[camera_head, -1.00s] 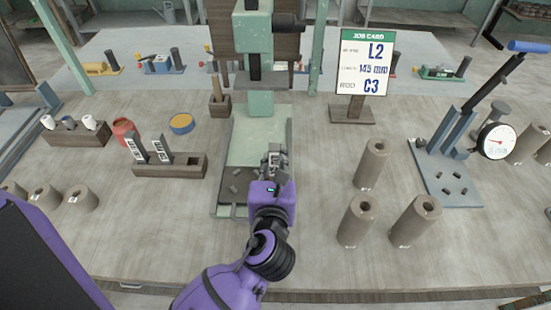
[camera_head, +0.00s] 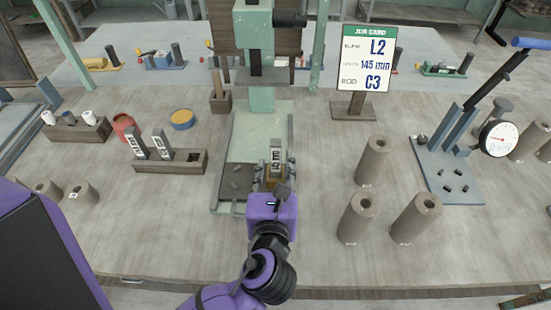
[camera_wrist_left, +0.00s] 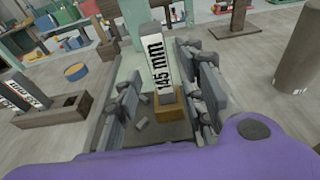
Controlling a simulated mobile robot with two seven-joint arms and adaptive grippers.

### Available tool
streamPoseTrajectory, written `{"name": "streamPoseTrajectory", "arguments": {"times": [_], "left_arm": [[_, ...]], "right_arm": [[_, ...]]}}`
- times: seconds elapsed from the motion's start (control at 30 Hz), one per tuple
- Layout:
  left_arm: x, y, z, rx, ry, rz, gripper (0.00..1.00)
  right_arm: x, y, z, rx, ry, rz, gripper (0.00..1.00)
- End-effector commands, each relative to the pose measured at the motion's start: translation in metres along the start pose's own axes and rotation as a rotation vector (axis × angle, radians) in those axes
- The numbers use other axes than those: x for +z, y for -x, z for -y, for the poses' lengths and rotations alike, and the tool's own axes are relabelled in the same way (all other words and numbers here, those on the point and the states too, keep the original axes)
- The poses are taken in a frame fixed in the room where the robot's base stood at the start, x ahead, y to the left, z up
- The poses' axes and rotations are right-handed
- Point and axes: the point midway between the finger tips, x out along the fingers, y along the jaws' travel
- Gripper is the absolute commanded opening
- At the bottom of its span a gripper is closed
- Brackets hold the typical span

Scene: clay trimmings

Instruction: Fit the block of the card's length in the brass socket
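The block marked 145 mm (camera_wrist_left: 158,62) stands upright, its lower end in the brass socket (camera_wrist_left: 168,104) as far as I can see. The block also shows in the head view (camera_head: 276,154), on the press bed. My left gripper (camera_head: 276,172) is open around the block and socket, with a finger on each side and gaps visible in the left wrist view. The job card (camera_head: 366,62) reads L2, 145 mm and C3. The wooden rack (camera_head: 185,167) holds two other labelled blocks and has an empty slot at its right. My right gripper is out of view.
The green press (camera_head: 253,38) rises behind the socket, and grey trimmings lie on its bed. Several clay cylinders (camera_head: 373,160) stand to the right. A lever press with a dial (camera_head: 497,138) is at far right.

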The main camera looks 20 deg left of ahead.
Motion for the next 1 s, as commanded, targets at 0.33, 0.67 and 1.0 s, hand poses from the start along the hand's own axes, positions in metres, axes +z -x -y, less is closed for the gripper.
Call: {"name": "streamPoseTrajectory", "arguments": {"times": [0.33,0.67,1.0], "left_arm": [[-0.002,0.065,-0.001,0.001,0.0,-0.004,0.37],[0.0,0.075,0.0,0.001,0.001,-0.001,0.37],[0.0,0.075,0.0,0.001,0.0,-0.001,0.37]], "right_arm": [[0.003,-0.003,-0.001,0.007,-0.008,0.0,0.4],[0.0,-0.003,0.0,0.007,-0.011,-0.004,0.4],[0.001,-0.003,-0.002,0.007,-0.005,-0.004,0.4]]}}
